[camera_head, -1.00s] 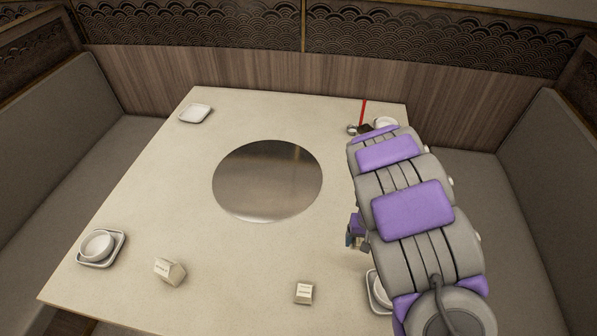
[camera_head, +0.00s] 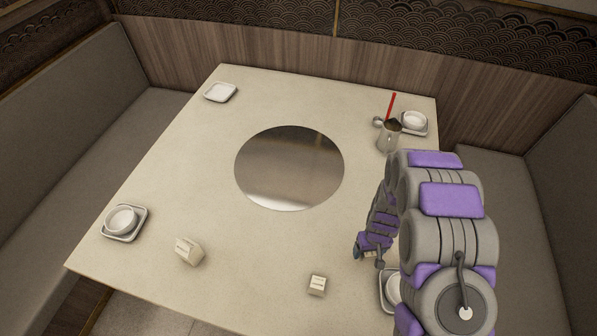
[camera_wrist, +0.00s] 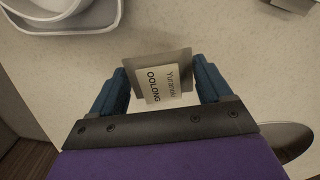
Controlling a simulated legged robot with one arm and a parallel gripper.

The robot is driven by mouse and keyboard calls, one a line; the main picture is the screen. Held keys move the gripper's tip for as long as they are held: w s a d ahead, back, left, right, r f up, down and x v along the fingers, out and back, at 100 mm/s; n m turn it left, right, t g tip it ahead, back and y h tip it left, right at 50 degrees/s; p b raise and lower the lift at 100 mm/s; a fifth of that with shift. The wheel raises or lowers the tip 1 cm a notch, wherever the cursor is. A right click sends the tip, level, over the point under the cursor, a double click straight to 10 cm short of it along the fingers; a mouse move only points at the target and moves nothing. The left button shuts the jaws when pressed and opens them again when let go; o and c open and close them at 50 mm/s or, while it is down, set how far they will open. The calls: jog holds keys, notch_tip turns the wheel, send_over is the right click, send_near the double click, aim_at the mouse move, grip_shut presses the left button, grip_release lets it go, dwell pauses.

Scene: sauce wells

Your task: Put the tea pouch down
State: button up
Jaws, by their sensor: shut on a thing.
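My gripper (camera_head: 368,250) is over the near right part of the table (camera_head: 240,265), left of a dish and bowl. In the wrist view, my gripper (camera_wrist: 157,92) has its two blue fingers on either side of the tea pouch (camera_wrist: 160,80). The pouch has a pale label reading "OOLONG" and a grey-brown backing. In the head view only a small pale bit of the pouch (camera_head: 370,254) shows below the fingers. I cannot tell whether it touches the tabletop.
A white bowl on a dish (camera_wrist: 65,15) is close by. Two small pale boxes (camera_head: 188,250) (camera_head: 317,285) stand near the front. A round metal plate (camera_head: 289,168) fills the middle. A cup with a red stick (camera_head: 389,135) is at the back right. Clear tabletop lies to the left.

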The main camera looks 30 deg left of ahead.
jog(key=w+a, duration=0.1)
jog(key=a, duration=0.3)
jog(key=w+a+f+b, duration=0.1)
jog(key=a, duration=0.4)
jog(key=w+a, duration=0.1)
jog(key=a, duration=0.4)
jog(key=shift+w+a+f+b, duration=0.2)
jog(key=shift+f+b, duration=0.1)
jog(key=shift+f, duration=0.05)
jog(key=shift+r, duration=0.1)
jog(key=shift+w, duration=0.1)
